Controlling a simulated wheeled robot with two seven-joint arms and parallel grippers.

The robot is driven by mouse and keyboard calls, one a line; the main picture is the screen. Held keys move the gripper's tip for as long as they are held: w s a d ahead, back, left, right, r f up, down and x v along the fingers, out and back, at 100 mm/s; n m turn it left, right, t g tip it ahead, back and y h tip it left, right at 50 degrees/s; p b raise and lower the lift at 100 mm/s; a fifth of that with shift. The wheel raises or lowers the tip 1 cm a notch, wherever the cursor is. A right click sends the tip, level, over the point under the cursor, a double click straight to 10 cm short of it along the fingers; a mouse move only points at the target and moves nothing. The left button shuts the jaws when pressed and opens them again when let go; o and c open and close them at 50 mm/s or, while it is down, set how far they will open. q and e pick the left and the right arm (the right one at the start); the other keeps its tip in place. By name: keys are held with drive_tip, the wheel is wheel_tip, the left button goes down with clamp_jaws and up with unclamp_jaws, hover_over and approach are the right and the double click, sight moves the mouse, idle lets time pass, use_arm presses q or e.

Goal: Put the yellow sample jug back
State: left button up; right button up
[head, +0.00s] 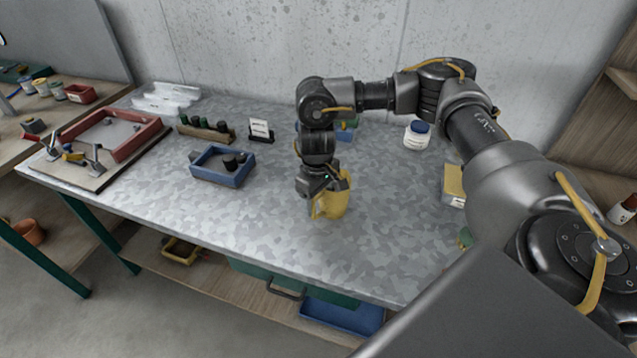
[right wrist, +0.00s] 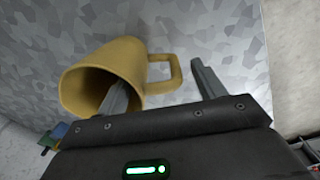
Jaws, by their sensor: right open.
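The yellow sample jug (head: 333,203) stands on the grey mottled worktop (head: 260,235), near the middle of the head view. My right gripper (head: 318,196) is at the jug from above and partly hides it. In the right wrist view the jug (right wrist: 105,72) shows its open mouth and its handle. My right gripper (right wrist: 165,85) is open there. One finger overlaps the jug near its mouth, and the other is beyond the handle, so the handle lies between them. I cannot tell whether a finger touches the jug. My left gripper is not in view.
A blue tray (head: 205,173) with dark pots stands left of the jug. A white jar with a blue lid (head: 417,135) and a yellow block (head: 453,182) are to the right. A red frame (head: 130,143) lies at the far left. The worktop in front of the jug is clear.

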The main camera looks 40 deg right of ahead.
wheel_tip(320, 180, up, 11)
drive_tip(key=shift+a, duration=0.15)
drive_tip(key=shift+r, duration=0.1)
idle(0.6)
